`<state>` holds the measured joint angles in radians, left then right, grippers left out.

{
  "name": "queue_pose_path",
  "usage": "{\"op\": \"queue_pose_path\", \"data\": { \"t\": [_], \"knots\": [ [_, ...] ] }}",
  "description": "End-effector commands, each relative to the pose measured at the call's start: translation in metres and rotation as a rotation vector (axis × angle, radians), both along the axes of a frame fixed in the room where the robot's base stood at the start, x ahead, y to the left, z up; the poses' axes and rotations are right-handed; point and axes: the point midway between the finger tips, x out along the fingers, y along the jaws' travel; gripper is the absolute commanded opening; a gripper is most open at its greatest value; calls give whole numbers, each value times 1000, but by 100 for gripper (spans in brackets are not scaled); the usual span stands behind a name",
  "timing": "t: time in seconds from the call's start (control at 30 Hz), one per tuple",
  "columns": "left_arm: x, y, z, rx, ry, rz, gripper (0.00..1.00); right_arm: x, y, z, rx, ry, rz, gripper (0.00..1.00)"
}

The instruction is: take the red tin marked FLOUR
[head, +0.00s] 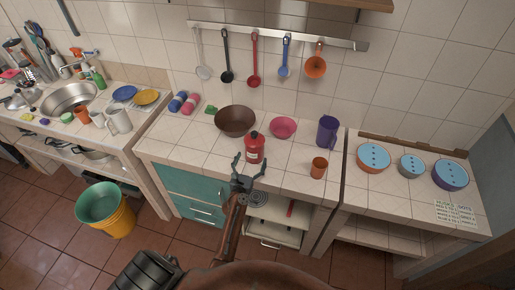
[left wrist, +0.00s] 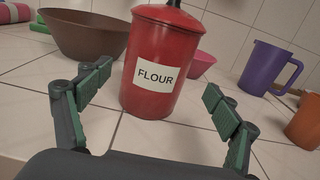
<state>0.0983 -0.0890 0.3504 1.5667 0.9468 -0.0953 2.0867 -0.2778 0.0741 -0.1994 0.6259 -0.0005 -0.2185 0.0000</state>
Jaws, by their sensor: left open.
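The red tin (head: 254,149) stands upright on the tiled counter, near its front edge. In the left wrist view the red tin (left wrist: 163,50) shows a white label reading FLOUR and a red lid. My left gripper (head: 249,169) is open, just in front of the tin. In the left wrist view the gripper (left wrist: 150,105) has one green-padded finger on each side, with the tin just beyond and between them. My right gripper is not in view.
A brown bowl (head: 235,121) stands behind left of the tin, a pink bowl (head: 284,127) behind right. A purple jug (head: 327,131) and an orange cup (head: 319,167) stand to the right. Utensils hang from a wall rail (head: 279,36). Bare tiles lie left of the tin.

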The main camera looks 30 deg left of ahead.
Motion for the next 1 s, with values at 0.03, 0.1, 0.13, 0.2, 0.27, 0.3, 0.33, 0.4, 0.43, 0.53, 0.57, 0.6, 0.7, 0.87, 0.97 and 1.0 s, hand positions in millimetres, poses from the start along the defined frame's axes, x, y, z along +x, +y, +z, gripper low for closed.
{"op": "queue_pose_path", "data": {
  "t": [0.03,0.1,0.13,0.2,0.27,0.3,0.33,0.4,0.43,0.53,0.57,0.6,0.7,0.87,0.97,1.0],
  "knots": [
    [7,1,0,1,-2,-1,84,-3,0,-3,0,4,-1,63],
    [14,4,0,0,-2,0,84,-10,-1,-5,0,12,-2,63],
    [16,5,0,0,-2,1,84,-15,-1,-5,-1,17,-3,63],
    [22,8,0,1,-1,2,84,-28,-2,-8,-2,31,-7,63],
    [30,10,1,1,-2,1,84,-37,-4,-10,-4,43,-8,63],
    [36,12,1,2,-1,1,84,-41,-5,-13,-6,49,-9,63],
    [41,14,1,3,-2,0,84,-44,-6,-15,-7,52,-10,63],
    [51,16,1,1,-2,0,84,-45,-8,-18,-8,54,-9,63],
    [54,17,0,1,-1,1,84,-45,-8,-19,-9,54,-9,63],
    [63,19,0,2,0,0,84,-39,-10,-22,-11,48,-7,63],
    [65,20,0,3,1,0,84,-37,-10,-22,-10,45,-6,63],
    [66,20,1,3,1,0,84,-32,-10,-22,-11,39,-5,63],
    [67,19,1,2,0,-1,84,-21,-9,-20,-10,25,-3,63],
    [67,19,2,2,0,-1,80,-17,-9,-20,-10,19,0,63],
    [67,19,2,2,0,-1,73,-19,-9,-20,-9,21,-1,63],
    [67,19,2,2,0,-1,70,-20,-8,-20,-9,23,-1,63]
  ]
}}
